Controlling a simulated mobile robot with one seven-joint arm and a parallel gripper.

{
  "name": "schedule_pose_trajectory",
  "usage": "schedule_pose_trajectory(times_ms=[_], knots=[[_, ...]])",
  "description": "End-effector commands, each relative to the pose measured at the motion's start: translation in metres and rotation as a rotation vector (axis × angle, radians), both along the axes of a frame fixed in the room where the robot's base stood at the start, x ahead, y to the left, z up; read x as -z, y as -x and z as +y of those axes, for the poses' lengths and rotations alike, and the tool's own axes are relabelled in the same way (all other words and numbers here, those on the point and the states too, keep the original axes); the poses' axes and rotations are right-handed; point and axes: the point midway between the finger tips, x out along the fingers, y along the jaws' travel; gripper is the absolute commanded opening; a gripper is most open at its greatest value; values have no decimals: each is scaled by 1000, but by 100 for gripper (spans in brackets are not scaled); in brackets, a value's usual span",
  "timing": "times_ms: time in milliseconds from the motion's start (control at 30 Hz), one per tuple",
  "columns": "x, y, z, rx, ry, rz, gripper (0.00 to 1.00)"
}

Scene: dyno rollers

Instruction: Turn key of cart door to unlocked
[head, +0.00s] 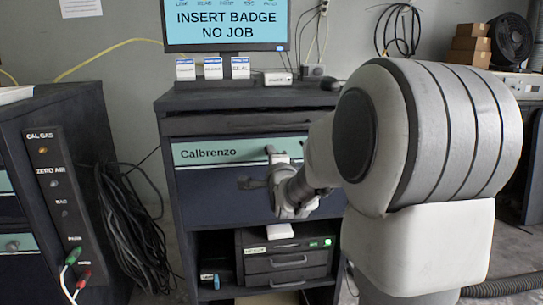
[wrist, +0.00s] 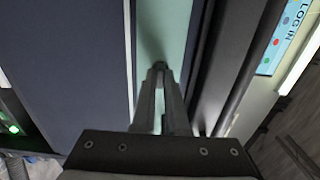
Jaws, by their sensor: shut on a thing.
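The cart (head: 220,200) stands in the middle of the head view, with a dark blue door panel and a teal strip (head: 215,152) marked "Calbrenzo". My gripper (head: 271,153) is at the right part of this strip, with my arm covering the cart's right side. In the wrist view, my gripper (wrist: 161,68) points straight at the teal strip (wrist: 164,25), its fingers nearly together on the small dark key (wrist: 160,65). The fingers mostly hide the key, and I cannot tell which way it is turned. The door panel (wrist: 80,60) looks closed.
A monitor (head: 226,22) reading "INSERT BADGE NO JOB" stands on the cart. Dark drawer boxes (head: 287,262) sit on the open shelf below. A left cabinet (head: 60,190) with gas ports and hanging black cables (head: 130,225) stand close to the cart's left.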

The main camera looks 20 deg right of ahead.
Motion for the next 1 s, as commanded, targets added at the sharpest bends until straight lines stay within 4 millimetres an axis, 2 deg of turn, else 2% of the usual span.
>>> schedule_pose_trajectory(times_ms=[300,333,500,1000], knots=[[-3,-1,0,0,-1,-7,0],[-2,-1,0,0,-1,-7,13],[-2,0,0,0,-2,-5,41],[0,-1,1,0,-1,-1,41]])
